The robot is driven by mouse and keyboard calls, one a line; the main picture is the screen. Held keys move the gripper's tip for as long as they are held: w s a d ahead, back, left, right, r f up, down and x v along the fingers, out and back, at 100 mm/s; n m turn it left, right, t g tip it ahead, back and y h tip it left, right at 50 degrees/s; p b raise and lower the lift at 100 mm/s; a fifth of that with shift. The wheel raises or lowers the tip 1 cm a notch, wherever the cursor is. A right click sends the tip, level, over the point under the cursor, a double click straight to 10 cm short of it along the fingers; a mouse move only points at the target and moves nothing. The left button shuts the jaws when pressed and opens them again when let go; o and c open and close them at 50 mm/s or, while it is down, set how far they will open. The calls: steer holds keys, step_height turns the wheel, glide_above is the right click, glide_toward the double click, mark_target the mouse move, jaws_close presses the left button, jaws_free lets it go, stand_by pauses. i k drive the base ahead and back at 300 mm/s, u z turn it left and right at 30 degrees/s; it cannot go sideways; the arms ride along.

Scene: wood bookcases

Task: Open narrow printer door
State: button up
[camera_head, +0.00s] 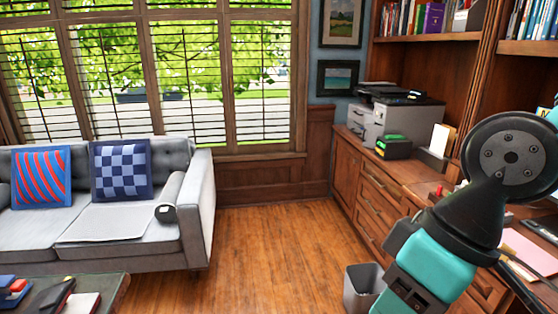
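The printer (408,112), grey with a black top, stands on the wooden counter along the right wall. Below it, at the far left end of the cabinet, is a narrow wooden door (346,174). The door looks shut, and its handle is too small to make out. Drawers (377,207) with metal handles are beside the door to its right. My teal and black arm fills the right foreground, well nearer than the door, and hides part of the counter and lower drawers. My gripper does not show in this view.
A grey waste bin (360,287) stands on the floor before the drawers. A grey sofa (196,218) with cushions is at left, and a low table (110,297) with books is at lower left. The wooden floor (270,245) between sofa and cabinet is clear.

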mark_target(371, 131)
steer(key=u, duration=0.05)
steer(key=i, duration=1.9)
steer(key=u, duration=0.5)
steer(key=i, duration=2.05)
steer(key=z, duration=2.2)
